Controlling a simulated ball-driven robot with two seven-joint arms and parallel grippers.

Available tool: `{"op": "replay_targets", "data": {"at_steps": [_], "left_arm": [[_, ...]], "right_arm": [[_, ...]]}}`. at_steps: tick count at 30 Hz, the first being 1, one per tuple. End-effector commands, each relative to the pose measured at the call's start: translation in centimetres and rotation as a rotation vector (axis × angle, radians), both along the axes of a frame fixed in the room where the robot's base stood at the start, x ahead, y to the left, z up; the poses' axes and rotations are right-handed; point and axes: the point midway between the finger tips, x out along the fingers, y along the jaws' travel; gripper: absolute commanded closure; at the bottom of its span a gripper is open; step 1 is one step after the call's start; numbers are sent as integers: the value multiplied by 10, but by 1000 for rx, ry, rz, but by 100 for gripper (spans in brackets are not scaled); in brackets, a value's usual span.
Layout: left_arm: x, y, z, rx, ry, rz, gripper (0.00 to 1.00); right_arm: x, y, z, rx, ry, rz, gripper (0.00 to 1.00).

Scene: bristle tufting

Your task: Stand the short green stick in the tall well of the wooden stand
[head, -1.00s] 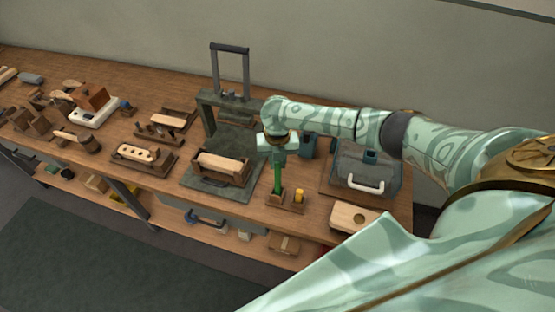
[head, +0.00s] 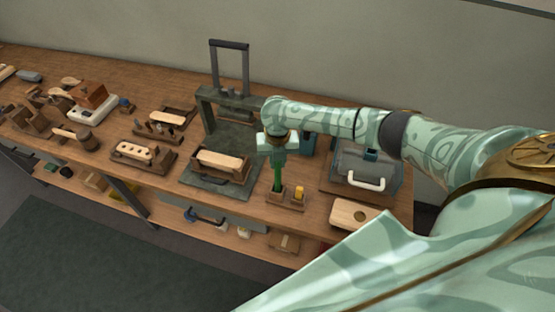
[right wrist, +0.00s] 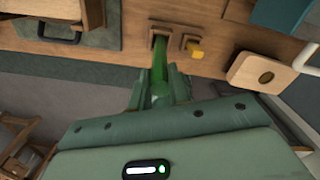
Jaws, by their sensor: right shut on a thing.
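The green stick (head: 277,176) is upright, with its upper part between the fingers of my right gripper (head: 276,157). It also shows in the right wrist view (right wrist: 159,66), running from the fingers to the stand. The wooden stand (head: 290,206) has two square wells side by side near the table's front edge. The stick's lower end is at the left well and appears to be inside it; how deep is hidden. A short yellow stick (head: 299,192) stands in the right well, also visible in the right wrist view (right wrist: 195,49). My left gripper is out of view.
A grey press with a wooden block (head: 222,162) stands left of the stand. A grey case with a white handle (head: 365,181) is to the right, with a pale wooden block (head: 353,215) in front of it. Several brushes and trays fill the table's left.

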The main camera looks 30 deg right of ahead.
Motion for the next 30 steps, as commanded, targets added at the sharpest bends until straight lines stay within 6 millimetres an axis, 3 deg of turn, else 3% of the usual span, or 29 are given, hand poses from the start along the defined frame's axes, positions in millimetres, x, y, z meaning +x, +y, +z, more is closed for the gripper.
{"op": "replay_targets", "data": {"at_steps": [8,9,11,17,19,30], "left_arm": [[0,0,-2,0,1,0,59],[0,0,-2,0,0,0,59],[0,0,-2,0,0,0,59],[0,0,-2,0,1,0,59],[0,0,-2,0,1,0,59],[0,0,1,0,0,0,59]], "right_arm": [[0,0,-5,0,0,0,100],[0,0,-4,0,0,0,70],[0,0,-4,0,0,0,56],[0,0,-4,0,0,0,56],[0,0,-4,0,0,0,38],[0,0,-1,0,0,0,38]]}}
